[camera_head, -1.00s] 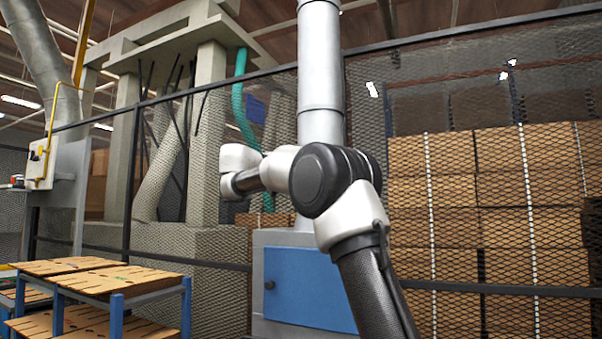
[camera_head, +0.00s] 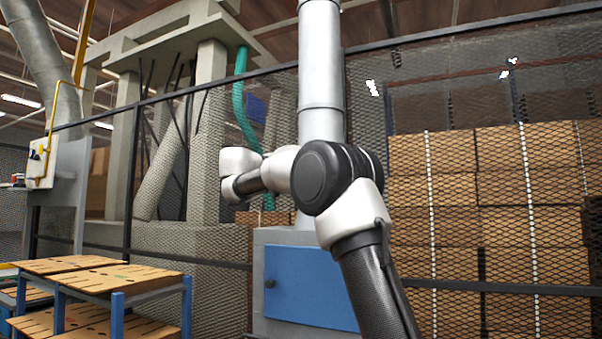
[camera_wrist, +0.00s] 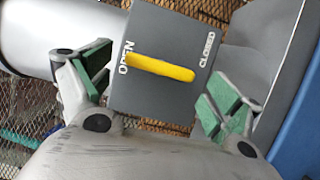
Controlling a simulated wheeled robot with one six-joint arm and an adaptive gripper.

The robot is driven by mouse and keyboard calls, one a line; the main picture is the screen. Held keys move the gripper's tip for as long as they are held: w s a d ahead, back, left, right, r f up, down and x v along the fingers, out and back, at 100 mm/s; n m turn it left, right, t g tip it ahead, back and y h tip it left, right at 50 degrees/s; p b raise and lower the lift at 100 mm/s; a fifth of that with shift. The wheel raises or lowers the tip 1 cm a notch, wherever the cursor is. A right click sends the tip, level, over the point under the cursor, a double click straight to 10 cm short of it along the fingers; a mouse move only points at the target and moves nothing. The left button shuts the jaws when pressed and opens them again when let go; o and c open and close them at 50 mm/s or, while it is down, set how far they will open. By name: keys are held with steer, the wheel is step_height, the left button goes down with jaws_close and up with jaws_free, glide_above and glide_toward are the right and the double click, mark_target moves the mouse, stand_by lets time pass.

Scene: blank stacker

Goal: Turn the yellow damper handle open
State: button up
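The yellow damper handle (camera_wrist: 160,68) is a straight bar on a dark grey plate (camera_wrist: 150,97) in the wrist view. The plate has the word OPEN on its left and CLOSED on its right. The handle's left end lies at the OPEN word; its right end stops below the CLOSED word. My gripper (camera_wrist: 157,82) is open, with one green-padded finger on each side of the handle. Both pads look apart from it; depth is hard to judge. In the head view, the handle and my fingers cannot be made out.
In the head view, a grey vertical duct (camera_head: 321,80) rises above a blue-doored cabinet (camera_head: 310,288) behind my arm. A black mesh fence (camera_head: 215,265) runs across. Carton sheets lie on a blue-legged table (camera_head: 187,305) at left; stacked boxes (camera_head: 520,210) stand at right.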

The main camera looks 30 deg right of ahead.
steer(key=v, duration=1.2)
stand_by(0.4)
step_height(320, 180, down, 11)
steer(key=w+n+t+y, duration=0.1)
steer(key=w+n+y, duration=0.2)
steer(key=y, duration=0.1)
steer(key=s+d+f+g+y, duration=0.1)
steer(key=s+f+y, duration=0.15)
steer(key=f, duration=0.35)
steer(key=s+d+f+g+y, duration=0.1)
steer(key=s+f+y, duration=0.1)
steer(key=s+f, duration=0.3)
steer(key=s+f+m+y, duration=0.2)
steer(key=s+f, duration=0.4)
steer(key=s, duration=0.5)
steer(key=s+f+m+y, duration=0.2)
steer(key=s+f+y, duration=0.2)
steer(key=s, duration=0.7)
steer(key=s+d+f+m+y, duration=0.1)
steer(key=s+f+m+y, duration=0.1)
steer(key=s+f, duration=0.5)
steer(key=shift+s+f+t+y, duration=0.4)
steer(key=shift+s+y, duration=0.05)
steer(key=shift+s, duration=1.8)
steer(key=shift+d, duration=0.1)
